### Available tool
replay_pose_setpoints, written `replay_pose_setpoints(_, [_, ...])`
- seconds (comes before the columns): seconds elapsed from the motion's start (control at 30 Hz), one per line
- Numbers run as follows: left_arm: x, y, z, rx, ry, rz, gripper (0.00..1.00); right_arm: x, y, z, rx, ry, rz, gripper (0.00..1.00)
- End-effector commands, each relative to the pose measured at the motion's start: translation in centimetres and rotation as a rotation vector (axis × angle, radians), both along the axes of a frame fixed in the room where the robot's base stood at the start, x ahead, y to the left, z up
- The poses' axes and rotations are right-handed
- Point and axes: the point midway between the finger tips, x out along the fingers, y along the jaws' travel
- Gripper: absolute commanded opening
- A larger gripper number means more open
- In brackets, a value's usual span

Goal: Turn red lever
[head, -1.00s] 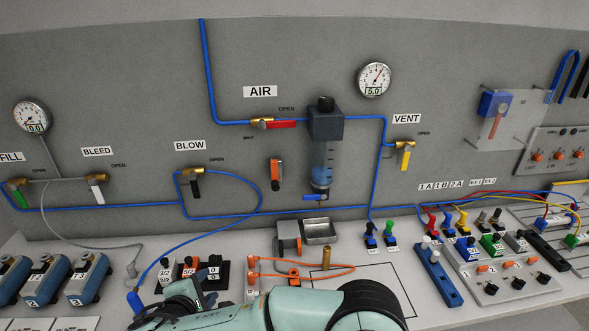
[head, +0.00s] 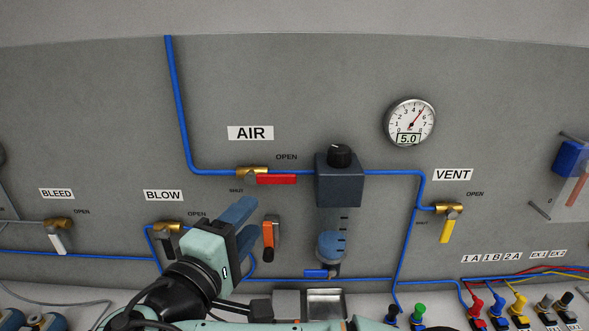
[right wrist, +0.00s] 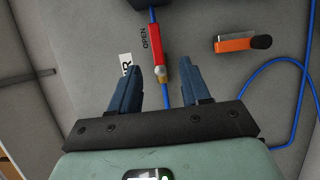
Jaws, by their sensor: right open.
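The red lever (head: 276,179) sits on a brass valve (head: 252,173) in the blue air line, under the AIR label (head: 250,133). It lies level along the pipe, pointing right toward the OPEN mark. My right gripper (head: 238,208) is raised in front of the panel, just below and left of the red lever. In the right wrist view its two blue fingers (right wrist: 160,92) are apart and empty. The red lever (right wrist: 156,45) shows there beyond the fingertips, roughly in line with the gap. My left gripper is not in view.
An orange-handled part (head: 268,240) is on the panel right of my right gripper. The dark regulator (head: 339,180) with a clear bowl adjoins the lever's right end. The yellow VENT lever (head: 446,231) is farther right.

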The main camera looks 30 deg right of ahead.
Motion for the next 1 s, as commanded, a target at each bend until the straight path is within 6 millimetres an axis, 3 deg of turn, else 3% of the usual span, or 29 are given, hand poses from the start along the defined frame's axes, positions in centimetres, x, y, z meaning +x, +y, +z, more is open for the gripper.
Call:
replay_pose_setpoints(0.23, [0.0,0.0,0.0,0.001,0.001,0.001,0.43,0.3,-1.3,0.6,0.001,-0.019,-0.014,0.47])
replay_pose_setpoints(0.7, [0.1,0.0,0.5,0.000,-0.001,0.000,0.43,5.8,-8.8,0.6,-0.001,-0.018,-0.014,0.47])
replay_pose_setpoints(1.0, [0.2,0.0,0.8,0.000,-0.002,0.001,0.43,7.4,-10.9,0.5,0.000,-0.017,-0.011,0.47])
